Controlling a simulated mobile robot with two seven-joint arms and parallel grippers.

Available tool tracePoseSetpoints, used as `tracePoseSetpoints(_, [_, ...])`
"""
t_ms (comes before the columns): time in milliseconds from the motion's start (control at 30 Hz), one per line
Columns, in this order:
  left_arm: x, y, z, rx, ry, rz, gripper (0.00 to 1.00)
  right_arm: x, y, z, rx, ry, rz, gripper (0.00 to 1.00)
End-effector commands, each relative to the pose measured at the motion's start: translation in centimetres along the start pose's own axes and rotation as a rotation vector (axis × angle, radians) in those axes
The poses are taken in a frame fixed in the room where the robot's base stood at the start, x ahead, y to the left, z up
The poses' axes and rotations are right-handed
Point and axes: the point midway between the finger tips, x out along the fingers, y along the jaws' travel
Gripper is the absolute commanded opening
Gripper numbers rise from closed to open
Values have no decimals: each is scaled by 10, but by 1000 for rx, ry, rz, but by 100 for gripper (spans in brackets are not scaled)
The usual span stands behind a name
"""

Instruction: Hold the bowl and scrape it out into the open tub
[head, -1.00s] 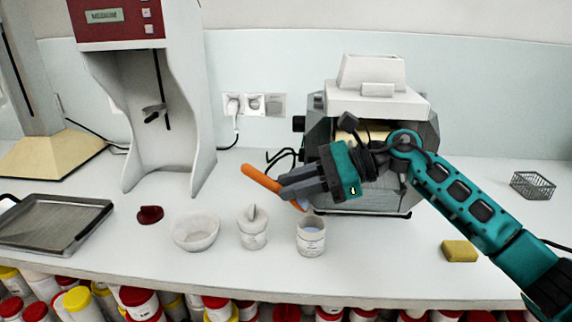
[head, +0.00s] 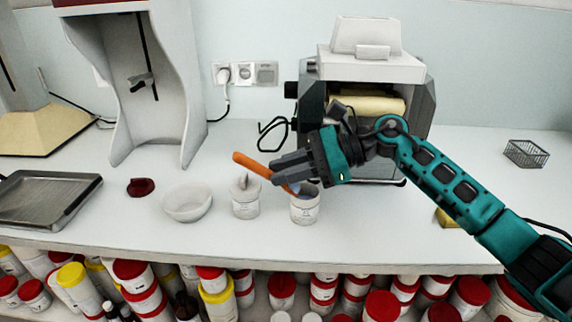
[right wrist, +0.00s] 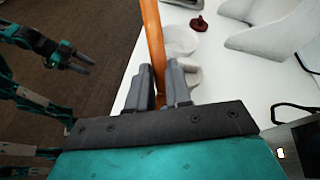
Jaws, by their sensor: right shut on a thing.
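The white bowl (head: 187,204) stands on the counter, left of two small white tubs. The open tub (head: 305,210) is the right one, with its mouth partly behind my gripper. My right gripper (head: 280,170) is above and left of its rim, shut on an orange-handled scraper (head: 250,165). The scraper's bluish lower end is at the tub's mouth; I cannot tell whether it is inside. The handle also shows in the right wrist view (right wrist: 153,40), with the bowl (right wrist: 180,40) behind. My left gripper (right wrist: 82,62) is at the left there, fingers parted, empty, away from the bowl.
The other tub (head: 245,203) has a grey piece standing up from its top. A dark red lid (head: 141,187) and a metal tray (head: 45,196) lie further left. A mill (head: 370,100) stands behind my right gripper. Tubs fill the space below the counter edge.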

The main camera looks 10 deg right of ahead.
Motion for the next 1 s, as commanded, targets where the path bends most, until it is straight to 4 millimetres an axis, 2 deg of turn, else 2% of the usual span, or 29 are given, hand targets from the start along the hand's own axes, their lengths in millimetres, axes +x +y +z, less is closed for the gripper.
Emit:
tracePoseSetpoints(467, [3,-1,-6,3,11,-1,42,0,0,0,1,-1,0,0])
tracePoseSetpoints(1000, [4,0,2,2,3,0,42,1,1,-3,1,0,0,0])
